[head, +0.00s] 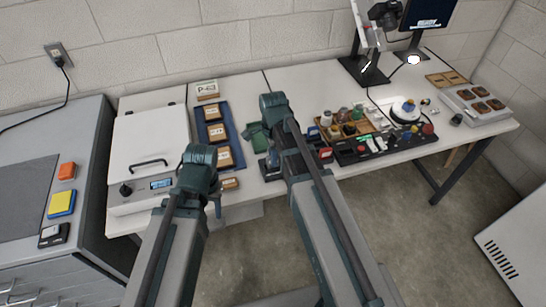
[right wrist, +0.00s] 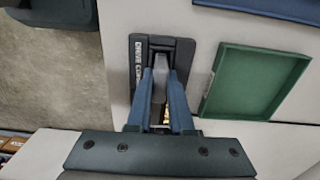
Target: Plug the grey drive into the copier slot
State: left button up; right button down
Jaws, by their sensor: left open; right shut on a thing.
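The drive copier (right wrist: 185,62) is a dark box with white lettering in the right wrist view. It shows partly in the head view (head: 264,171), behind my right arm. My right gripper (right wrist: 160,78) is shut on the grey drive (right wrist: 161,68), right over the copier. The drive overlaps the middle of the copier where the slot would be; I cannot tell whether it is in the slot or just above it. The slot itself is hidden by the drive and fingers. My left gripper (head: 217,207) is open and empty near the table's front edge, left of the copier.
A green tray (right wrist: 255,82) lies empty beside the copier. A blue tray (head: 203,134) with several framed items lies further left, by a white lidded machine (head: 150,135). Crowded trays of small items (head: 365,155) stand to the right. The table's front edge is close to the copier.

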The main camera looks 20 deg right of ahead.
jog(key=shift+f+b, duration=0.65)
jog(key=c, duration=1.1)
grip_release()
jog(key=shift+r, duration=0.1)
notch_tip(320, 180, up, 11)
jog(key=p, duration=1.1)
